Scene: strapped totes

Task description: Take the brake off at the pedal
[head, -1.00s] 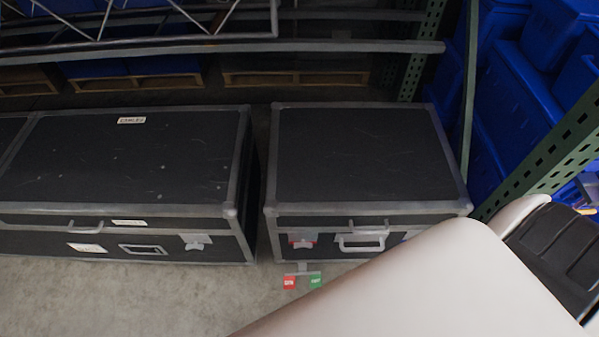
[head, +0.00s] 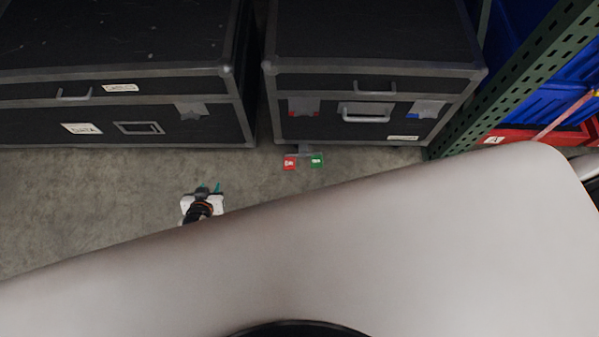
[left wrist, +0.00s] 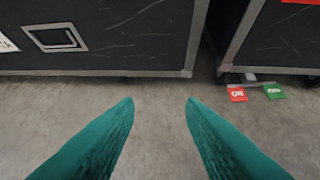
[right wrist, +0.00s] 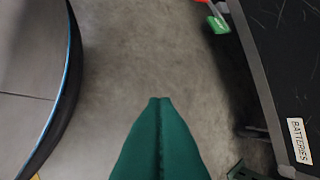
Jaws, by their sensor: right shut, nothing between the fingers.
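The brake pedal has a red tab (head: 290,163) and a green tab (head: 317,160) on a grey bar (head: 304,152) low at the front of the right black case. In the left wrist view the red tab (left wrist: 237,94) and green tab (left wrist: 274,91) lie right of the fingers. My left gripper (head: 205,189) is over the floor, left of the pedal; its teal fingers (left wrist: 160,103) are open and empty. My right gripper (right wrist: 160,99) is shut and empty over the floor, with the green tab (right wrist: 217,24) at its upper right. The head view does not show it.
The right black case (head: 375,85) stands beside another black case (head: 110,90), with a narrow gap between. A green rack post (head: 500,90) and blue and red totes (head: 500,137) are at the right. The floor (head: 90,190) before the left case is clear.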

